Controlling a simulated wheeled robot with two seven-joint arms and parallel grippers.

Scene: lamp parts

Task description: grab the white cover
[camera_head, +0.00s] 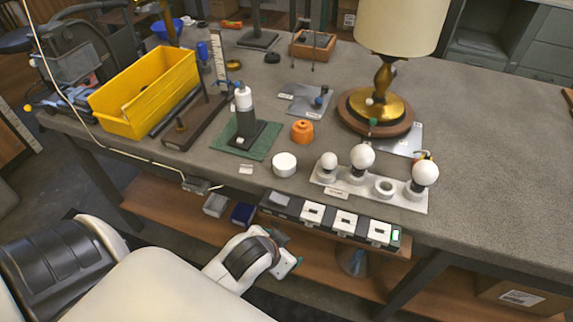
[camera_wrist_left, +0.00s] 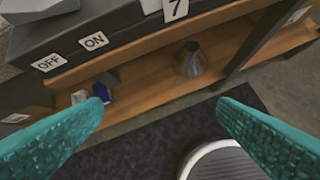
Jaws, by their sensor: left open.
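A short white round piece (camera_head: 284,164), which looks like the white cover, sits on the grey table near its front edge. Another white cap (camera_head: 243,97) tops a dark upright cylinder on a green mat (camera_head: 246,140). My left gripper (camera_head: 285,252) is below and in front of the table's front edge, lower than the white pieces and partly hidden by its own wrist. In the left wrist view its two teal fingers (camera_wrist_left: 160,108) are spread wide with nothing between them. The white cover is not in the wrist view. My right gripper is not in view.
A switch box (camera_head: 329,218) runs along the table's front edge, above a wooden shelf (camera_head: 170,208). A white bulb holder strip (camera_head: 366,190), an orange round piece (camera_head: 302,131) and a brass lamp (camera_head: 380,100) stand nearby. A yellow bin (camera_head: 145,95) is at left.

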